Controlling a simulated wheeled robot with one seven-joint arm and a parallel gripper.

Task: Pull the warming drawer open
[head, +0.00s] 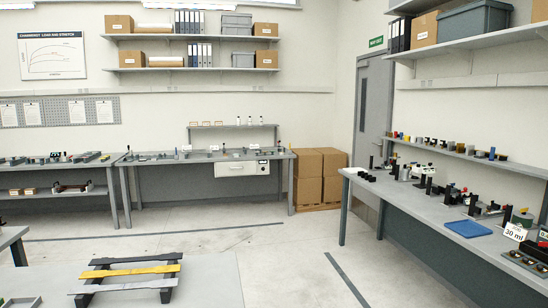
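The warming drawer (236,169) is a white unit with a darker handle strip on its front. It hangs under the worktop of the far bench (205,157), toward the bench's right end, and looks closed. A small panel with a dark round knob is at its right side. The drawer is some distance away across the floor. My gripper does not show in the head view, so its state and position cannot be seen.
Stacked cardboard boxes (319,177) stand right of the far bench. A long bench (440,218) with small equipment runs along the right. A near table (215,275) holds a dark rack with grey and yellow strips (130,271). The floor between is clear.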

